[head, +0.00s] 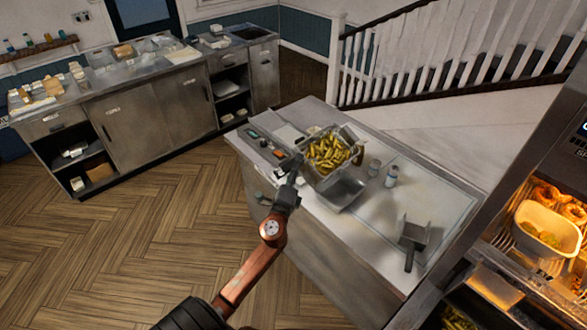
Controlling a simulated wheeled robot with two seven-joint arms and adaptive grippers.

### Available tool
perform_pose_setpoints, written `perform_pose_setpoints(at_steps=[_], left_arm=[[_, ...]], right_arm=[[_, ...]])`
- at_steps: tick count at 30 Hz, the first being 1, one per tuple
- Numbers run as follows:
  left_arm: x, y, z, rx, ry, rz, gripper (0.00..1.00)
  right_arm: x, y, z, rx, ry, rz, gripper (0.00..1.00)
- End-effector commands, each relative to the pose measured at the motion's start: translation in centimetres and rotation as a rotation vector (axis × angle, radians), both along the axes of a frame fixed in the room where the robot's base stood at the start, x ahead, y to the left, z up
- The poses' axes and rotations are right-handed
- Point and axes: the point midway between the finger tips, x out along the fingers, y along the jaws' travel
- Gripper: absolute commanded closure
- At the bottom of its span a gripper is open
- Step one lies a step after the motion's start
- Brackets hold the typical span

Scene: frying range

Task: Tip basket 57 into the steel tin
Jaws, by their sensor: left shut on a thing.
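A wire basket (313,166) full of yellow chips (328,150) is over the steel counter in the head view; its number cannot be read. My left gripper (293,172) is at the basket's near left side, shut on its handle, which is mostly hidden by the fingers. A steel tin (345,192) stands on the counter just in front and right of the basket, its visible inside bare. The basket's near edge overlaps the tin's far side in the picture. The chips are in the basket. My right gripper is not in view.
A steel scoop (413,234) with a dark handle lies further right. A lit food cabinet (545,230) is at the right edge. The counter (430,190) between is mostly clear.

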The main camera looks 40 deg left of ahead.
Motion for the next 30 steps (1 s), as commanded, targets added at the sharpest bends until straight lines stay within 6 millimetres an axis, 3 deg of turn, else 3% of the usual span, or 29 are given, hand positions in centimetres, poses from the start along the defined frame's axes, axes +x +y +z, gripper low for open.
perform_pose_setpoints(at_steps=[1,30], left_arm=[[0.0,-0.4,-0.1,0.03,-0.007,-0.001,1.0],[-0.7,-6.6,-3.3,0.468,-0.05,0.0,1.0]], right_arm=[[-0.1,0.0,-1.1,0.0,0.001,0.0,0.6],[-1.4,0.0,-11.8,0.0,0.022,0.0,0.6]])
